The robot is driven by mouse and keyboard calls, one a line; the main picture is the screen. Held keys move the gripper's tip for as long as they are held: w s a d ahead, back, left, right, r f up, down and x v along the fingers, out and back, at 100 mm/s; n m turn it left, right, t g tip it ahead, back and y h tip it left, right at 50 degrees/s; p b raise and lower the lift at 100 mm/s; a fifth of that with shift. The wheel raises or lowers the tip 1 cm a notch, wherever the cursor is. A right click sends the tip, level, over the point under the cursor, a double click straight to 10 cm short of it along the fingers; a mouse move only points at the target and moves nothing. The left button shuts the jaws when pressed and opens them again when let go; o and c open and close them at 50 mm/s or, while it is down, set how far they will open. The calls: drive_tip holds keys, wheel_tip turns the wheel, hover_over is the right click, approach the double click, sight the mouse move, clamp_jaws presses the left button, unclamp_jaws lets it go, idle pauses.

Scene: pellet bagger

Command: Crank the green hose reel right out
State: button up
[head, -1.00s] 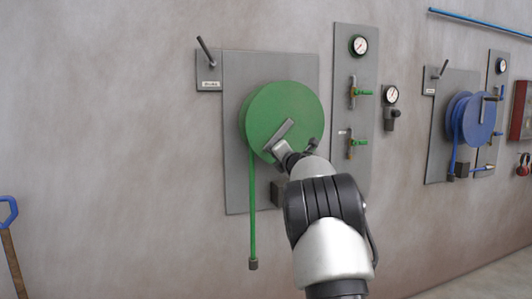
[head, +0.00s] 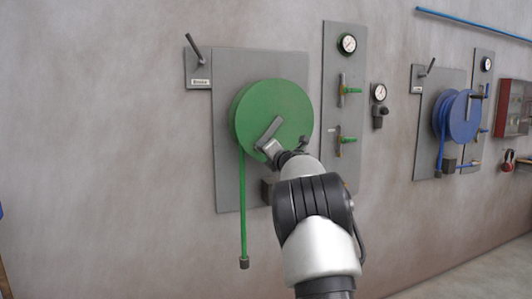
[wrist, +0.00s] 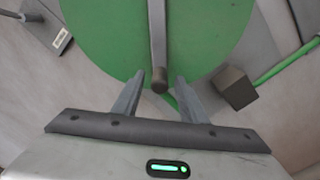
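The green hose reel (head: 290,100) is mounted on a grey wall panel (head: 230,75). A grey crank arm (head: 270,130) slants across its face; in the wrist view the crank arm (wrist: 157,35) ends in a dark knob (wrist: 159,80). My gripper (head: 268,148) is at the crank's lower end. In the wrist view my gripper (wrist: 159,79) is open, with the knob between its fingertips and gaps on both sides. The green hose (head: 243,205) hangs from the reel's left side and ends in a dark fitting (head: 244,262).
A lever (head: 194,46) on a labelled plate is at the panel's upper left. To the right are a gauge (head: 348,44) and green-handled valves (head: 350,90). A blue hose reel (head: 465,117) is further right. A dark block (wrist: 235,88) sits beside the reel, right of my fingers.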

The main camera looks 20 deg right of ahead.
drive_tip(key=shift+s, duration=0.15)
drive_tip(key=s+b, duration=0.1)
drive_tip(key=s, duration=1.6)
drive_tip(key=shift+b, duration=0.3)
drive_tip(key=shift+s, duration=0.1)
